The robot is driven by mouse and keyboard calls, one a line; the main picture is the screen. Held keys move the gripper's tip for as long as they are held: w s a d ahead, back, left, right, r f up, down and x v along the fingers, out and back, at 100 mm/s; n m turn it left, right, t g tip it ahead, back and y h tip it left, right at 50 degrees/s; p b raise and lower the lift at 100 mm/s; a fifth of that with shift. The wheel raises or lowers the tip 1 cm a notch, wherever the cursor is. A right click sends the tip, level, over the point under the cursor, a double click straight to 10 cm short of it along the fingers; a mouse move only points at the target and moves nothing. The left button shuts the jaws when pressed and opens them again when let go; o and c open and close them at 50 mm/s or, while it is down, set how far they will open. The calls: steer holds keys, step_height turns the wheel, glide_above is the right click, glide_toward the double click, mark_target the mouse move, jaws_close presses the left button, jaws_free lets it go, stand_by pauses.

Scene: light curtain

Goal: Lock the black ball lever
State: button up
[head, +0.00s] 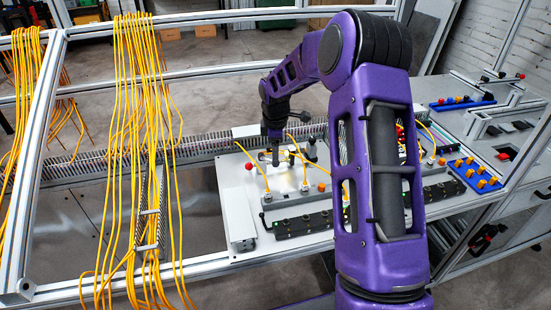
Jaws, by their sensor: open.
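My purple arm reaches over a white panel (210,185), and my gripper (275,161) points down above its back part. The gripper is small here and the gap between its fingers is hard to see; it appears to hold nothing. A lever with a black ball (311,141) stands just right of the gripper, apart from it as far as I can see. A red ball (249,166) stands on the panel to the left of the gripper. The lever's base is small, and I cannot tell its exact position.
Yellow cables run from connectors on the panel close to the gripper. A dark connector strip (300,223) lies at the panel's front. Bundled yellow cables (140,120) hang at left from the metal frame. Blue trays (474,175) with orange parts lie at right. My arm hides part of the panel.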

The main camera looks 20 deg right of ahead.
step_height(320, 180, up, 14)
steer(key=s, duration=0.2)
steer(key=shift+a, duration=0.3)
steer(key=shift+s+r, duration=0.1)
